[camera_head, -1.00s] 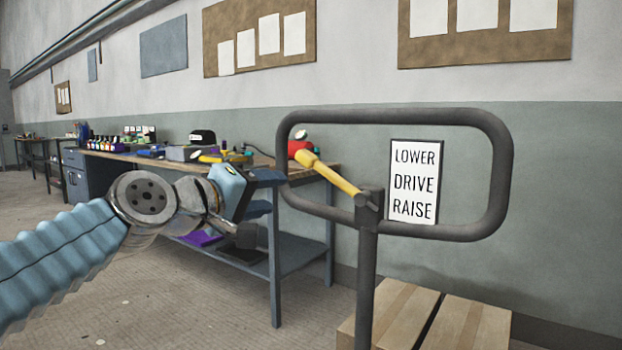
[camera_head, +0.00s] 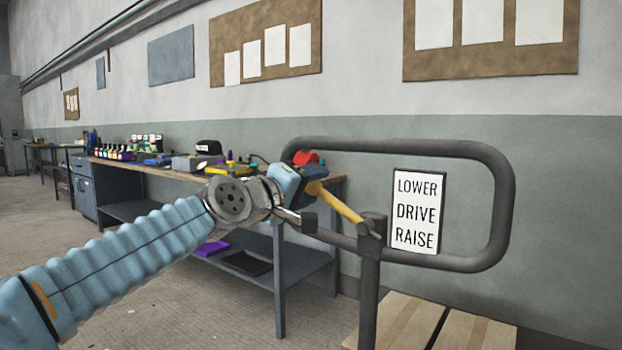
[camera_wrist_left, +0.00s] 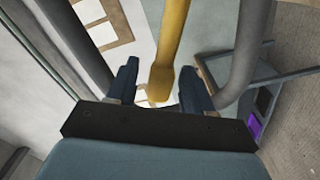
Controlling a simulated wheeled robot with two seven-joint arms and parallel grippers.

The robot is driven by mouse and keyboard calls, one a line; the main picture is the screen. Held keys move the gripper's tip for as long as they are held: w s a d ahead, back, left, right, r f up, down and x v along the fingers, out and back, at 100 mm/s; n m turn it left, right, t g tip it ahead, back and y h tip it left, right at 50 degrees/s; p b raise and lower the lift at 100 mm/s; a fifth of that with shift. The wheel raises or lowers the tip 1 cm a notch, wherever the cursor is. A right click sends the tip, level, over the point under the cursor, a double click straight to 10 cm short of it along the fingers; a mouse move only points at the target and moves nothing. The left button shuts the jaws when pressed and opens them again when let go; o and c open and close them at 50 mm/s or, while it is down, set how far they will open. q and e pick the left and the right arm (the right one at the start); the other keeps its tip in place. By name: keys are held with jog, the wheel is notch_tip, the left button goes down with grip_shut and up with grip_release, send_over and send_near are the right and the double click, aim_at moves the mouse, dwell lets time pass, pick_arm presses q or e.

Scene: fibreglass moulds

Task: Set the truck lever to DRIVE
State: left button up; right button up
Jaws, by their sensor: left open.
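The truck's yellow lever (camera_head: 343,206) slants up and to the left from its dark pivot on the truck's handle post (camera_head: 368,290). A white sign (camera_head: 417,212) beside it reads LOWER, DRIVE, RAISE from top to bottom. My left gripper (camera_head: 312,178) is at the lever's upper end and hides part of it in the head view. In the left wrist view, the lever (camera_wrist_left: 170,45) runs between the two open fingers of my left gripper (camera_wrist_left: 160,76), with gaps visible on both sides. My right gripper is not in view.
The truck's dark handle loop (camera_head: 505,205) surrounds the lever and sign. A workbench (camera_head: 190,174) with tools and bottles stands behind, to the left. A wooden pallet load (camera_head: 405,322) sits low behind the post. Open floor (camera_head: 170,310) lies at the left.

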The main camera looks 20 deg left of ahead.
pick_arm(q)
jog(key=shift+w+d, duration=0.1)
jog(key=shift+w, duration=0.05)
grip_shut()
jog(key=shift+f+b, duration=0.35)
jog(key=shift+f, duration=0.1)
jog(key=f+n+b, duration=0.1)
jog(key=n, duration=0.1)
jog(key=a+f+n+b, duration=0.1)
jog(key=f, duration=0.1)
jog(key=f+n+b, duration=0.2)
jog(key=shift+w+a+n, duration=0.2)
jog(key=shift+w+n, duration=0.05)
jog(key=shift+n, duration=0.05)
